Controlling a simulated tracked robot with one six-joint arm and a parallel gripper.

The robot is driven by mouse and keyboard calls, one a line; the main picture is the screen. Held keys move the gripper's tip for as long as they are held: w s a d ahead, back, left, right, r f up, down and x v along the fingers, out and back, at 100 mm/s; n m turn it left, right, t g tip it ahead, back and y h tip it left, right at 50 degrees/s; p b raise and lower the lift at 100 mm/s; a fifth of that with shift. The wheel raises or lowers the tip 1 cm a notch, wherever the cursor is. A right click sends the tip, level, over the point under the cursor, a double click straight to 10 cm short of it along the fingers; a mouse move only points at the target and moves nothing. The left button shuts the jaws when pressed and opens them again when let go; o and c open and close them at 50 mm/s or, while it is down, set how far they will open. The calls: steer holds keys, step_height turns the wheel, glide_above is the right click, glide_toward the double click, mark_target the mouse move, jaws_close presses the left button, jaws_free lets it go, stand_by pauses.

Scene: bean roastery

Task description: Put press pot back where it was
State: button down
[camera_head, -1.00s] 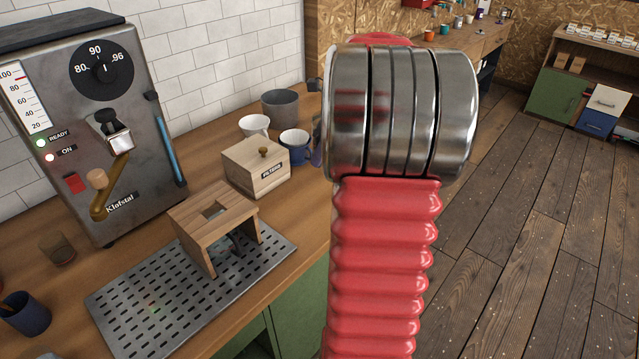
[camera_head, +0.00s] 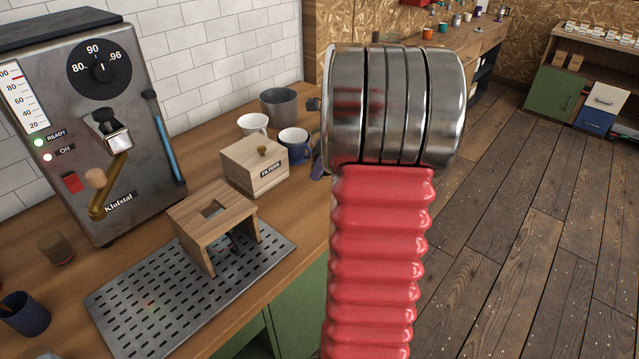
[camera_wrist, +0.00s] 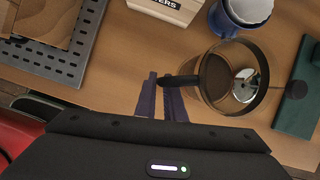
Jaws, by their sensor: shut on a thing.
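The press pot (camera_wrist: 258,95) is a clear glass cylinder with a dark handle and a metal plunger disc, seen from above in the wrist view. My gripper (camera_wrist: 166,84) has two dark purple fingers, shut on the pot's handle at its left side. I cannot tell whether the pot touches the wooden counter (camera_wrist: 135,62). In the head view my arm hides the pot, and only a bit of purple finger (camera_head: 317,170) shows beside it.
A blue mug (camera_head: 294,143), a white cup (camera_head: 252,125) and a grey metal pot (camera_head: 279,103) stand behind the wooden filters box (camera_head: 245,166). A wooden stand (camera_head: 215,215) is on the perforated tray (camera_head: 130,325). A dark green block (camera_wrist: 298,100) lies right of the press pot.

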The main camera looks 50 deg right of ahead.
steer(key=shift+f, duration=2.4)
steer(key=c, duration=1.8)
jaws_free()
steer(key=shift+f, duration=0.15)
steer(key=shift+c, duration=0.2)
steer(key=v, duration=1.2)
